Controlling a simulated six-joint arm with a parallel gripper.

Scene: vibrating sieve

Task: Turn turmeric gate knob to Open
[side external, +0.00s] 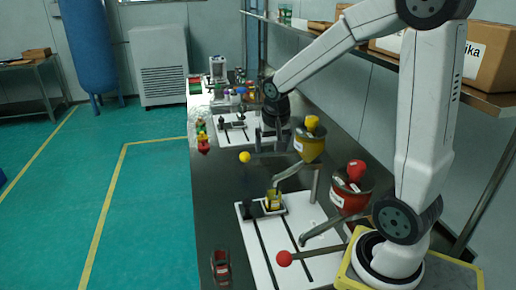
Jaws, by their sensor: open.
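The turmeric gate knob is most likely the yellow ball (245,157) at the end of a lever, left of the hopper with the yellow band (312,148). That hopper has yellow contents heaped on top, and its spout slopes down to the left. My gripper (262,145) is open, behind the yellow knob and a little to its right. It looks empty and apart from the knob; its fingertips are small and dark, so the exact gap is hard to tell. A small yellow container (273,199) stands below the spout.
A red-banded hopper (351,192) with a red ball knob (285,258) stands nearer, at the right. A white slotted board (268,245) lies below. Another white board and several small items sit farther along the dark bench (208,200). A shelf with boxes (490,62) runs along the right.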

